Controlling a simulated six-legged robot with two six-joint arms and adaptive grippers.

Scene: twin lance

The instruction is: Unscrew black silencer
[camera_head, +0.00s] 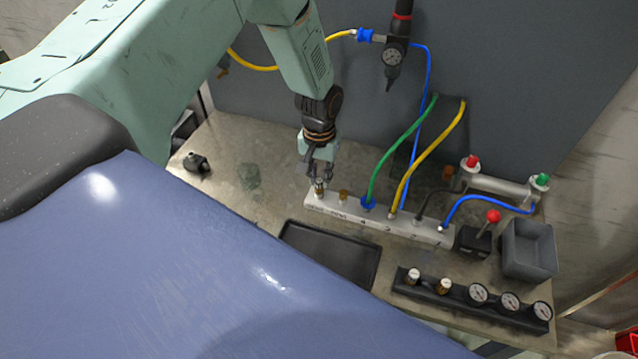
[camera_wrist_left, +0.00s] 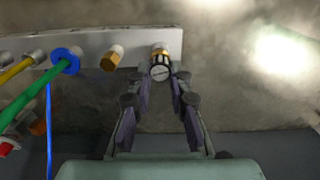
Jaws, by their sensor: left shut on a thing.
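A white manifold bar (camera_head: 385,219) lies on the bench, and it also shows in the wrist view (camera_wrist_left: 120,45). A silencer with a silver slotted top, a dark band and a brass base (camera_wrist_left: 160,64) stands at one end of the bar; it shows small in the head view (camera_head: 319,187). My left gripper (camera_head: 321,178) points down over it. In the wrist view its fingertips (camera_wrist_left: 163,77) close around the silencer's sides. The silencer sits at the bar; its thread is hidden. A plain brass silencer (camera_wrist_left: 112,58) stands beside it. My right gripper is not in view.
Green, yellow, black and blue hoses run from the bar at the right of the gripper. A black tray (camera_head: 330,254) lies in front, a grey bin (camera_head: 529,249) at right, and a gauge block (camera_head: 475,297) near the front edge. Bench left of the bar is mostly clear.

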